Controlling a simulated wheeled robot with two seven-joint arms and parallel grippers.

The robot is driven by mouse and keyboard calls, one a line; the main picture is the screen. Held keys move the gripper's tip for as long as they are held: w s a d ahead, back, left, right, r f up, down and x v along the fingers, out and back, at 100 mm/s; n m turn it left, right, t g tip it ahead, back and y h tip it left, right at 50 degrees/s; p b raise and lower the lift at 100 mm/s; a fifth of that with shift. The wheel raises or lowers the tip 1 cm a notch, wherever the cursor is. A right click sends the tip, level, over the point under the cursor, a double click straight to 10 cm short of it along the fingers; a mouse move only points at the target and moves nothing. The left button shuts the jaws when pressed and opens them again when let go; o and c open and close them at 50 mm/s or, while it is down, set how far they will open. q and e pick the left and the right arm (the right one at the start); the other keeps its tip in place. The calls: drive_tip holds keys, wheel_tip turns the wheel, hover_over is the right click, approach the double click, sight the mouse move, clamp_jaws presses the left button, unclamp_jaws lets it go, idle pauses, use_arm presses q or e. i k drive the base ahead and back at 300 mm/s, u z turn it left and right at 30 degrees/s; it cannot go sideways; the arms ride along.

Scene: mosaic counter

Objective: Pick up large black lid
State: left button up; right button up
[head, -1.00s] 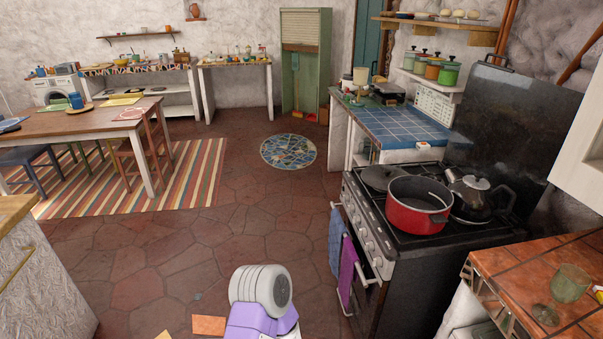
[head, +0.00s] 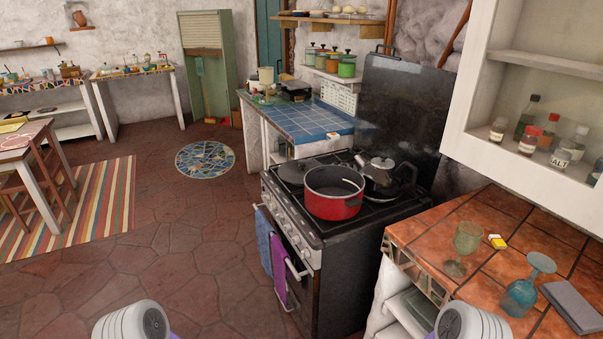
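A large black lid (head: 291,172) appears to lie flat on the left rear part of the stove top (head: 342,226). It is partly hidden behind the red pot (head: 333,197), which stands open on the front of the stove. A dark kettle (head: 380,174) stands right of the lid, at the back. Only pale rounded links of my arms show along the bottom edge, well short of the stove. Neither of my grippers is in view.
Blue and purple towels (head: 279,268) hang on the stove's front rail.

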sight(293, 171)
drive_tip(key=z, duration=0.55)
drive_tip(key=k, duration=0.25)
drive_tip(key=u, duration=1.9)
drive_tip(key=i, duration=2)
drive_tip(key=z, duration=0.35)
drive_tip(key=i, duration=1.45)
drive_tip(key=z, duration=1.2)
